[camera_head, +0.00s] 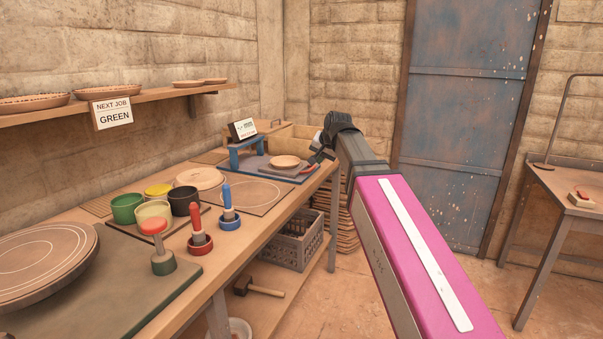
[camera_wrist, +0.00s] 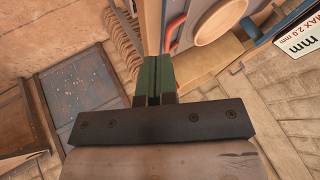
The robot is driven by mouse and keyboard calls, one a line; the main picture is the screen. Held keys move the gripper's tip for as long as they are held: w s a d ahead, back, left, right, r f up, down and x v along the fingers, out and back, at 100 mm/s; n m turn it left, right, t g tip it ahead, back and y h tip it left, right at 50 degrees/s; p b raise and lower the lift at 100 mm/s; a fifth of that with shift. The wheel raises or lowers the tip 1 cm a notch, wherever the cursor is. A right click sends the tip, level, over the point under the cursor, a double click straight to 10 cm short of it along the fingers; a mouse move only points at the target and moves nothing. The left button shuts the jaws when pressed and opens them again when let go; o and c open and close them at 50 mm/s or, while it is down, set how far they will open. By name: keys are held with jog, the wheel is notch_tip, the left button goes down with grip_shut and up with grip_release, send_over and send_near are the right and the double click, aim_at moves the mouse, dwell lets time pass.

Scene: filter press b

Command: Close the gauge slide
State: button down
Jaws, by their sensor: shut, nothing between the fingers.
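The gauge has a blue frame (camera_head: 246,150) near the far end of the bench, with a small display box (camera_head: 243,128) on top. Its flat slide (camera_head: 268,168) sticks out to the right of the frame. A round clay-coloured disc (camera_head: 286,161) lies on it, clear of the frame; the wrist view also shows the disc (camera_wrist: 222,22). A red handle (camera_wrist: 173,33) is at the slide's outer edge. My gripper (camera_wrist: 158,58) is shut and empty, its green fingers close to the handle. I cannot tell whether they touch it. My arm partly hides that end in the head view.
Coloured pots (camera_head: 126,208), a red-handled tool (camera_head: 198,232) and a blue-handled tool (camera_head: 228,210) stand nearer on the bench. A grey crate (camera_head: 291,245) is under it. A label (camera_wrist: 303,42) reads "MAX 2.0 mm". Open floor lies right of the bench, before a blue door (camera_head: 462,110).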

aim_at(262, 168)
jog(key=x, duration=1)
jog(key=shift+a, duration=0.15)
jog(key=shift+w+a+r, duration=0.1)
jog(key=shift+w+a, duration=0.1)
jog(key=shift+a, duration=0.35)
jog(key=shift+w+a, duration=0.25)
jog(key=shift+a, duration=0.3)
jog(key=shift+w+a, duration=0.2)
jog(key=shift+a, duration=0.5)
jog(key=shift+a, duration=0.1)
jog(key=w+a, duration=0.2)
jog(key=a, duration=0.3)
jog(key=w+a, duration=0.2)
jog(key=a, duration=0.4)
jog(key=w+a, duration=0.2)
jog(key=a, duration=0.3)
jog(key=shift+a, duration=0.35)
